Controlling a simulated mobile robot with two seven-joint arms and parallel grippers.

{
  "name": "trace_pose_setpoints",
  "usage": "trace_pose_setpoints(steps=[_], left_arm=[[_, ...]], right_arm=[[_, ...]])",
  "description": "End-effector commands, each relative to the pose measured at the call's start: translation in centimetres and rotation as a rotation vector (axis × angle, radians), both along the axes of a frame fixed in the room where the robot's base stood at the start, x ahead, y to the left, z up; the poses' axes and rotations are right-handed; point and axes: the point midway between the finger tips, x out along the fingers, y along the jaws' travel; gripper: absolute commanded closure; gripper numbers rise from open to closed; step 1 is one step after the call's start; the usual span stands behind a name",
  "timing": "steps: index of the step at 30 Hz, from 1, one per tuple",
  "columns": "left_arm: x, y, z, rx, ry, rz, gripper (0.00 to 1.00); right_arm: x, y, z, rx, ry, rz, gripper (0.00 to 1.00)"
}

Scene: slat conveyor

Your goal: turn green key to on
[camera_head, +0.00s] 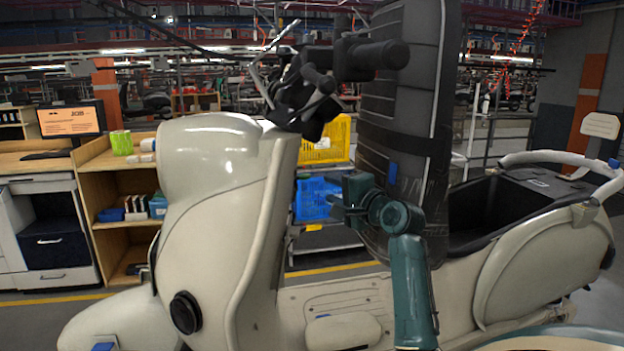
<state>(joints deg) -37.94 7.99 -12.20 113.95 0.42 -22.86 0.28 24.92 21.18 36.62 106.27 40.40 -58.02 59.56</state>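A cream scooter (215,185) stands side-on in front of me, with its dark handlebar (318,85) at the top of the front shield. I cannot make out a green key or its lock; they may be hidden on the shield's inner side or too small to see. My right gripper (336,206) is teal and empty, to the right of the front shield and below the handlebar. Its fingers point left and look slightly apart, clear of the shield. My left gripper is out of view.
A tall black padded panel (400,110) rises behind my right arm. Blue (316,198) and yellow (335,140) crates stand behind the scooter. A wooden shelf (110,190) and a monitor (70,119) are at the left. The space between shield and gripper is free.

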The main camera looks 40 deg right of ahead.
Motion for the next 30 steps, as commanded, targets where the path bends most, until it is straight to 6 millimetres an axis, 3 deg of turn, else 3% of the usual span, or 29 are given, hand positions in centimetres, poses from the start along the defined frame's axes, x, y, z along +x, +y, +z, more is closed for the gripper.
trace_pose_setpoints(steps=[9,15,29,30], left_arm=[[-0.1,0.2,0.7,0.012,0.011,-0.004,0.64],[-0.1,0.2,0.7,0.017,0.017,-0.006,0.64],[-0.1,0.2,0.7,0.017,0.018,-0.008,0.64],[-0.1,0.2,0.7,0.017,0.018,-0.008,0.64]], right_arm=[[6.3,-0.9,0.0,0.001,0.002,0.001,0.65],[8.7,-1.2,-0.2,-0.002,0.001,0.001,0.65],[9.7,-1.3,-0.4,-0.003,0.001,0.0,0.65],[9.7,-1.3,-0.4,-0.003,0.001,0.0,0.69]])
